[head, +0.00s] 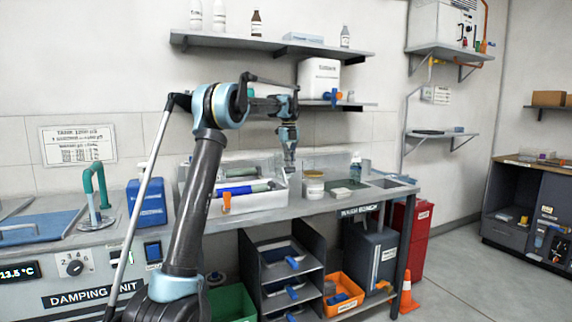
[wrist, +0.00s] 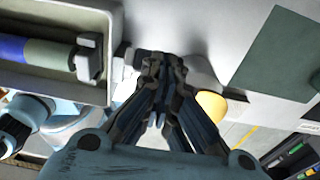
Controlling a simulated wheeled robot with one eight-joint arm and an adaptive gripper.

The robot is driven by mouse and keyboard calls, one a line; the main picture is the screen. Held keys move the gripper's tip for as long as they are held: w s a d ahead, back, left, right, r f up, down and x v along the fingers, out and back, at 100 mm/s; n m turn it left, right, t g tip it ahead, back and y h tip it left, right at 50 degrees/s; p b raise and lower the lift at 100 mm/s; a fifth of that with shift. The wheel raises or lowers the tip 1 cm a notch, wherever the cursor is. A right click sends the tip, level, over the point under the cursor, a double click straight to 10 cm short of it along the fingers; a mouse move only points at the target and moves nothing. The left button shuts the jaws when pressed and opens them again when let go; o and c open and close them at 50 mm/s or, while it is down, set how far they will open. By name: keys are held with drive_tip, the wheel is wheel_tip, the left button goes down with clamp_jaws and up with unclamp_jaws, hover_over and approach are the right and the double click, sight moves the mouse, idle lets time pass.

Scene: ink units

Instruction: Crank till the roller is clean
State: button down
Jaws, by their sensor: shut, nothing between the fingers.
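A long white tray (head: 262,192) stands on the wash bench and holds a roller (head: 235,190) with a dark blue part and a green part. In the wrist view the roller (wrist: 38,52) lies at the left, its end in a pale bracket (wrist: 88,62) at the tray wall. My gripper (head: 290,168) points down near the tray's right end. In the wrist view its fingertips (wrist: 163,62) are together and empty, beside a grey fitting outside the tray wall. The fingers partly hide this fitting, and I cannot tell whether they touch it or whether it is the crank.
A white jar (head: 313,188) stands just right of the tray. A small orange piece (head: 226,203) is at the tray's front. A blue box (head: 147,203) stands left of the tray. A shelf (head: 335,104) hangs above the bench. A dark green mat (wrist: 275,55) lies at the right.

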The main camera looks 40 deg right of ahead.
drive_tip(key=shift+s, duration=0.1)
drive_tip(key=shift+s+a+r, duration=0.15)
drive_tip(key=shift+r, duration=0.1)
drive_tip(key=w+d+r, duration=0.2)
drive_tip(key=w+r, duration=0.3)
drive_tip(key=r, duration=0.2)
drive_tip(key=shift+w+r, duration=0.2)
drive_tip(key=shift+a, duration=0.15)
idle(0.6)
